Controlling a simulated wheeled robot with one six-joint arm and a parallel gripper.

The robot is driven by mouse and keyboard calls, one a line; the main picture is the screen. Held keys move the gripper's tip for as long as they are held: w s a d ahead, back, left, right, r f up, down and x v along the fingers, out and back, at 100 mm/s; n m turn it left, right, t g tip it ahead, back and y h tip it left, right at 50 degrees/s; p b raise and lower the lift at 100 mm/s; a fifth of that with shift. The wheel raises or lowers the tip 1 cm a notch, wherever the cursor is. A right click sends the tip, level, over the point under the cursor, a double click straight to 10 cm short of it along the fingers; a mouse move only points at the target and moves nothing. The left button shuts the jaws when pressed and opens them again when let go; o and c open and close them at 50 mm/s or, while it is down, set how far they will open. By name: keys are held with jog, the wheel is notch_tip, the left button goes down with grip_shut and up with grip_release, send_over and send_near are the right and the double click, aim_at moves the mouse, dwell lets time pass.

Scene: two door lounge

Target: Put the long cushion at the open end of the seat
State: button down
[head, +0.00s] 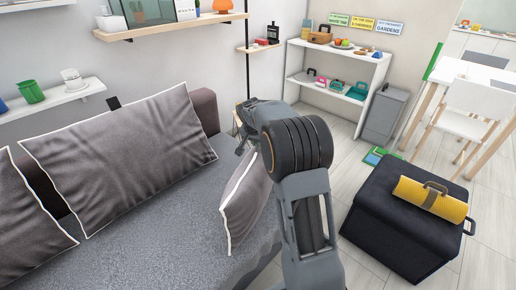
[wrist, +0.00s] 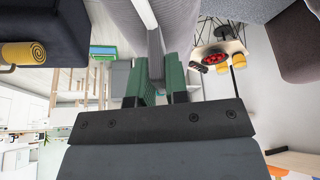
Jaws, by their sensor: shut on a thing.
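A grey cushion with white piping (head: 246,207) stands on edge, seen nearly edge-on, at the right, open end of the grey seat (head: 150,235). My arm hides part of it in the head view. In the wrist view my gripper (wrist: 158,68) has its green fingers closed on either side of this grey cushion (wrist: 156,42). Whether its lower edge rests on the seat is unclear. A wide grey cushion (head: 120,155) leans against the backrest, and another (head: 28,225) is cut off at the left. I cannot tell by length which is the long one.
A dark ottoman (head: 385,225) with a yellow roll (head: 430,197) on it stands right of the seat. A white shelf unit (head: 335,75), a grey bin (head: 384,115) and a table with a white chair (head: 475,105) stand behind. Floor shows between seat and ottoman.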

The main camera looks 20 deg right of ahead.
jog(key=shift+f, duration=1.35)
jog(key=shift+f+b, duration=0.15)
jog(key=shift+b, duration=0.2)
jog(key=c, duration=1.1)
grip_release()
